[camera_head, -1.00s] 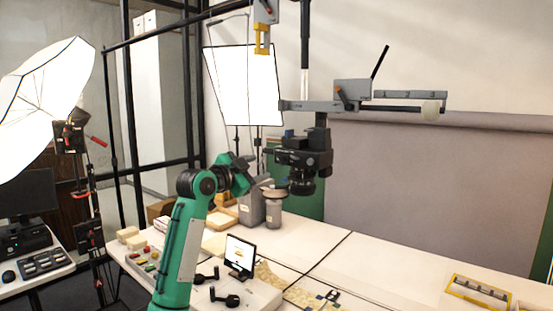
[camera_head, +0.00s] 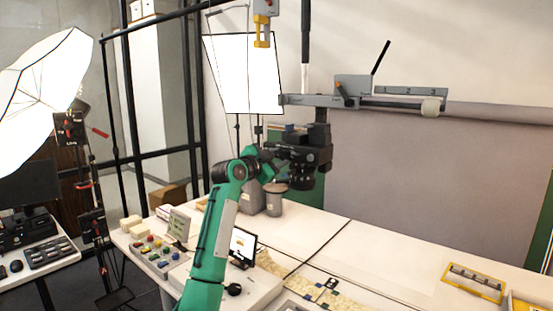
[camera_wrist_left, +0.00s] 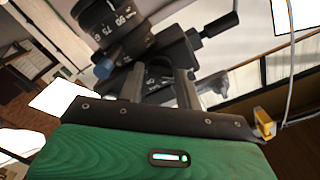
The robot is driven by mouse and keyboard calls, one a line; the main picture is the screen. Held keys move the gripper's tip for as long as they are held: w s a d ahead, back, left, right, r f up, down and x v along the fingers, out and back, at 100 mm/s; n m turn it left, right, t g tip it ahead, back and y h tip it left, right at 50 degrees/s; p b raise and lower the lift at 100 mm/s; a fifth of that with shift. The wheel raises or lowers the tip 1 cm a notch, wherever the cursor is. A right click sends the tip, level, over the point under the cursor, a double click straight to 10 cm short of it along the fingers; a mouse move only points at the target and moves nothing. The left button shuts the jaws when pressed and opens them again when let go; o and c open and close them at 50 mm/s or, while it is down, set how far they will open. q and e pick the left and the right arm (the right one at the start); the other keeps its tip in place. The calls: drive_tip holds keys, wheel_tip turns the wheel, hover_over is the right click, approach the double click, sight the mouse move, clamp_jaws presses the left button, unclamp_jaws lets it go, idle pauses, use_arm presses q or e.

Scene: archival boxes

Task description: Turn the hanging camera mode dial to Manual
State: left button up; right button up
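The black camera (camera_head: 312,155) hangs lens-down from the grey overhead arm (camera_head: 320,101). My left gripper (camera_head: 272,150) is at the camera's left side, its fingers partly hidden there. In the left wrist view, its two grey fingers (camera_wrist_left: 159,85) stand apart. A dark dial with white marks (camera_wrist_left: 155,78) shows between them, part of it hidden by the fingers. I cannot tell whether they touch it, nor which mode is set. The lens with numbered rings (camera_wrist_left: 115,25) shows beyond. My right gripper is not in view.
A grey canister (camera_head: 275,198) stands on the white table (camera_head: 375,250) below the camera. A small screen (camera_head: 243,246) and a button panel (camera_head: 155,256) are near my left arm. A yellow-edged tray (camera_head: 475,283) lies at right. The table's middle is clear.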

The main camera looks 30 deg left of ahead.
use_arm(q)
drive_tip(key=c, duration=0.5)
drive_tip(key=m+b, duration=0.2)
drive_tip(key=m, duration=0.5)
drive_tip(key=shift+a, duration=0.1)
drive_tip(key=shift+c, duration=0.2)
drive_tip(key=shift+m+p, duration=0.6)
drive_tip(key=shift+m, duration=0.9)
